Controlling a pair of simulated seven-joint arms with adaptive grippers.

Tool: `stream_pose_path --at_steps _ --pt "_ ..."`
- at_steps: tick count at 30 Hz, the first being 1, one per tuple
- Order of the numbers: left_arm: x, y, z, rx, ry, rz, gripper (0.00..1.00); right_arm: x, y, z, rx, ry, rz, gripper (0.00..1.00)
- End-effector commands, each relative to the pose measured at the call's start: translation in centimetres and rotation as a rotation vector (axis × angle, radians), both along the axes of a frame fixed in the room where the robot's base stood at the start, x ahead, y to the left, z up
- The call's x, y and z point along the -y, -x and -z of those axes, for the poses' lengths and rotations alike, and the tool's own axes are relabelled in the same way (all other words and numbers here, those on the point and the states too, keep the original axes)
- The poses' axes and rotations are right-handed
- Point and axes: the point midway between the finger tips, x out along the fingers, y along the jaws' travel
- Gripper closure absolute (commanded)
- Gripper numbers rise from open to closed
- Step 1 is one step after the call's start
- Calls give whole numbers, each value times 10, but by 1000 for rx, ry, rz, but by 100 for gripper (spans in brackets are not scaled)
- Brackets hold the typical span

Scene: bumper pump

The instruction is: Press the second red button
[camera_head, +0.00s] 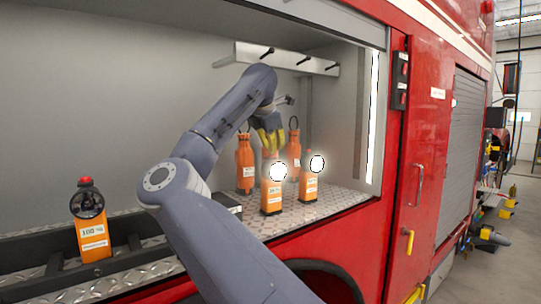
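An orange unit (92,235) with a black handwheel (87,202) stands at the left, a red button (86,181) on its top. A second orange unit (271,201) with a white round disc (278,172) stands on the checker plate near the middle. A third orange unit (309,188) with a similar white disc (317,163) stands just right of it. My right gripper (270,148) points down with yellow fingers directly over the middle unit's top. It hides that top, so I cannot tell whether it touches a button there. Its finger opening is unclear. My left gripper is out of view.
Orange bottle-like objects (245,168) (294,148) with black rings stand behind the units. A rail with black hooks (285,58) is on the back wall. A red frame (395,160) bounds the compartment at the right. The plate between the left and middle units is partly hidden by my arm.

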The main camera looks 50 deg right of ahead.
Motion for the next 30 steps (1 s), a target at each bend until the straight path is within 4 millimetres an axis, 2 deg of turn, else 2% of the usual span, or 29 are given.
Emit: stream_pose_path --at_steps 30 --pt "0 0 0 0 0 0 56 0 0 -10 0 0 0 100"
